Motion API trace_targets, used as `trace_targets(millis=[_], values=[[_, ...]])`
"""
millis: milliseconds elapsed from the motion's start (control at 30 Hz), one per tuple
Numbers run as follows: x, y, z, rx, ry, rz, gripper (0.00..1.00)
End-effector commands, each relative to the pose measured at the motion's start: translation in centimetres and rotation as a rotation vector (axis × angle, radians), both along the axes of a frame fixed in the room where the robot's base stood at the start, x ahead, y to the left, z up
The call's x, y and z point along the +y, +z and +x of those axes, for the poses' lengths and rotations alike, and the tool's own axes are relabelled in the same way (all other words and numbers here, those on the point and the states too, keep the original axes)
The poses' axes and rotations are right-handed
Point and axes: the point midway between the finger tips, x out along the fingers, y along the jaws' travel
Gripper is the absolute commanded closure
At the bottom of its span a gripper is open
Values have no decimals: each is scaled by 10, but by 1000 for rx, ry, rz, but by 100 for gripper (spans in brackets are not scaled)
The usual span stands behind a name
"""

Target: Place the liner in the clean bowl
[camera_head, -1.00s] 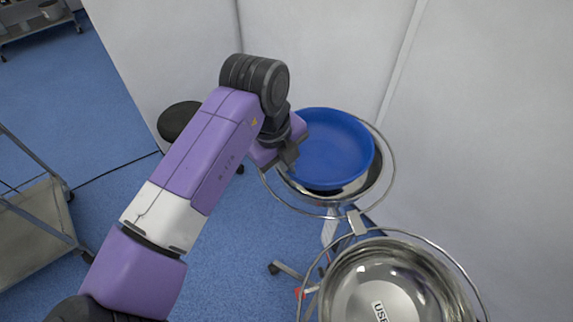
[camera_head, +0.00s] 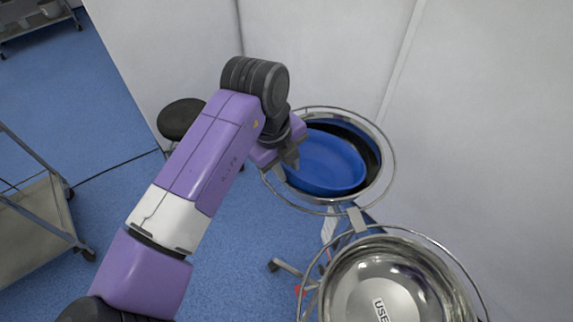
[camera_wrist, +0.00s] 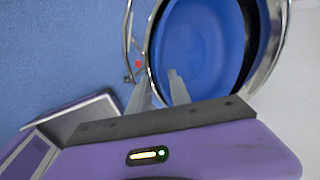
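The blue liner (camera_head: 330,164) rests tilted inside the far bowl (camera_head: 371,152), toward its left side. A dark strip of the bowl's inside shows along the back and right. The far bowl sits in a metal ring on a stand. The liner also shows in the wrist view (camera_wrist: 203,50). My gripper (camera_head: 291,160) is at the bowl's left rim. In the wrist view, its fingers (camera_wrist: 160,88) are apart, with the rim area showing between them. I see nothing clamped in them. Any label on the far bowl is hidden.
A shiny steel bowl (camera_head: 428,290) with a label starting "USE" stands in a second ring, nearer me. White walls (camera_head: 490,110) close off the back and right. A round black stool (camera_head: 180,118) stands left of the stand. A grey cart (camera_head: 32,222) is at the far left.

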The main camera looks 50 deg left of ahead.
Motion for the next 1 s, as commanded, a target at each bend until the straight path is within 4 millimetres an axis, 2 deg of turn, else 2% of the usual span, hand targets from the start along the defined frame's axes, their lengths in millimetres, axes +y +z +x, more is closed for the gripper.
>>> trace_targets(millis=[167, 300, 700, 833, 1000], values=[[0, 4, 0, 0, 0, 1, 76], [1, 19, -1, -1, -2, 2, 76], [2, 98, -19, -3, 0, 1, 76], [2, 116, -23, -1, -1, 1, 76], [2, 128, -26, -1, 0, 0, 76]])
